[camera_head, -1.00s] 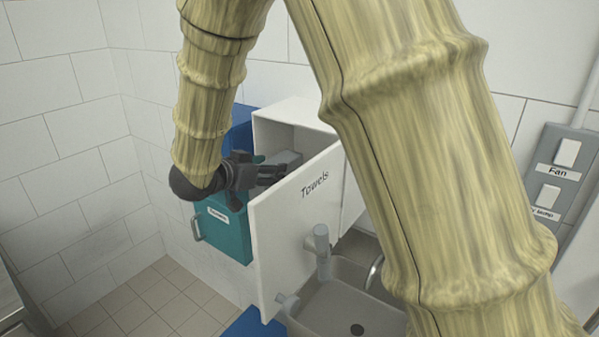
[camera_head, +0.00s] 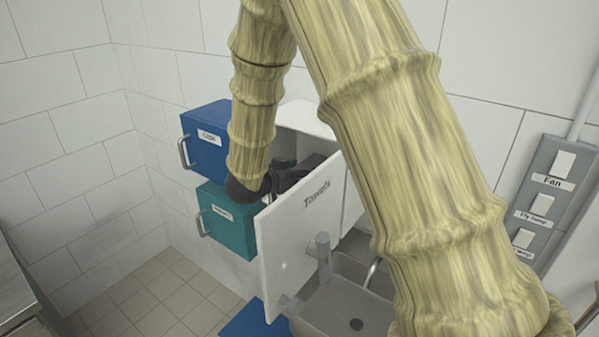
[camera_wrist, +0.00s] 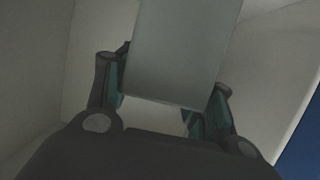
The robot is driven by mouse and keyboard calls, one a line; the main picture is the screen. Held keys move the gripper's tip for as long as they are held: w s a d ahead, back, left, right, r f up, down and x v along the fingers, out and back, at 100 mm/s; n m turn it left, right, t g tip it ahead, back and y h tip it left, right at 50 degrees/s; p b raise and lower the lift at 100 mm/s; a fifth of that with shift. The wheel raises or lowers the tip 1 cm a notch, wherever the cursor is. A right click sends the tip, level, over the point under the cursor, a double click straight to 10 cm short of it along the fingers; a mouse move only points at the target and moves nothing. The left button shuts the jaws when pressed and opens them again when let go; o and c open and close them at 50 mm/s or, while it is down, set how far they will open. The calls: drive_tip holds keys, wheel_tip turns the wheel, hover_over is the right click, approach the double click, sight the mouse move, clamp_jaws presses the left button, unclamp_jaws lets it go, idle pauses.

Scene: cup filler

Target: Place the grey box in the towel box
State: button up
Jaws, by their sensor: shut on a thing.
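The towel box is a white wall cabinet (camera_head: 308,118) with its door (camera_head: 305,235), lettered "Towels", swung open. My gripper (camera_head: 300,172) reaches into the cabinet's opening behind the door, so its fingers are partly hidden in the head view. In the wrist view my gripper (camera_wrist: 165,112) is shut on the grey box (camera_wrist: 180,50), with one teal-padded finger on each side of it. Pale walls surround the grey box there, so it is inside the cabinet. Whether it touches the cabinet's floor or back cannot be told.
A blue box (camera_head: 205,140) and a teal box (camera_head: 228,225), both with handles, are on the wall left of the cabinet. A sink (camera_head: 350,300) with a tap lies below the door. A grey switch panel (camera_head: 545,205) is at the right. Tiled floor is clear at lower left.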

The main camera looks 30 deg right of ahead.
drive_tip(key=shift+f, duration=0.35)
drive_tip(key=shift+f, duration=0.1)
drive_tip(key=o, duration=1.3)
drive_tip(key=shift+c, duration=0.2)
drive_tip(key=shift+s+a, duration=0.1)
drive_tip(key=shift+a, duration=0.2)
drive_tip(key=b+v, duration=0.3)
drive_tip(key=v, duration=0.8)
drive_tip(key=shift+a+r+b, duration=0.2)
drive_tip(key=shift+b, duration=0.2)
drive_tip(key=shift+s, duration=0.1)
